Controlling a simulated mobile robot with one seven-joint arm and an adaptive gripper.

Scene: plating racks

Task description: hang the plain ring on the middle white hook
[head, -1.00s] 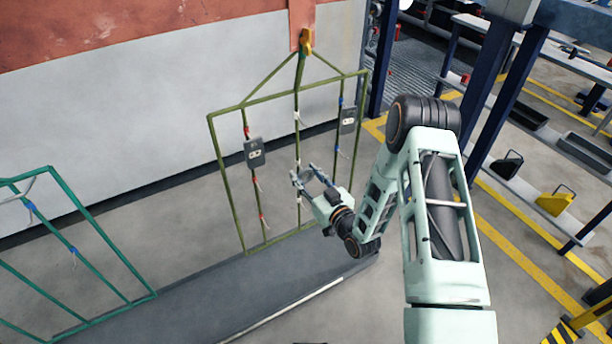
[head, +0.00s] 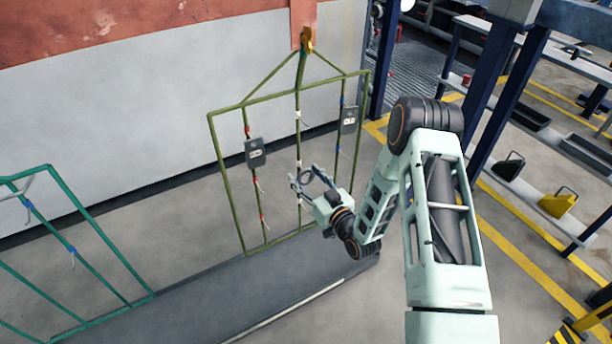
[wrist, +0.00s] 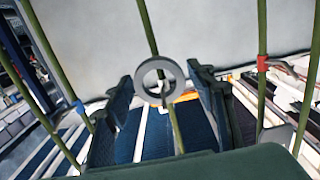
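The plain ring (wrist: 160,80) is a grey, flat ring. In the wrist view it faces me between my fingertips, in front of the middle green bar. In the head view it shows as a dark loop (head: 306,180) at my gripper's tips. My gripper (head: 304,174) is at the middle bar of the olive frame (head: 228,180); its fingers stand apart on both sides of the ring. I cannot tell whether they touch it. The middle white hook (head: 299,163) is just above the ring in the head view. Whether the ring is around it is unclear.
Grey tags hang on the left bar (head: 255,153) and right bar (head: 348,120), beside red and blue hooks. A second, teal frame (head: 100,235) stands at the left. Shelves with bins (head: 525,115) stand at the right.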

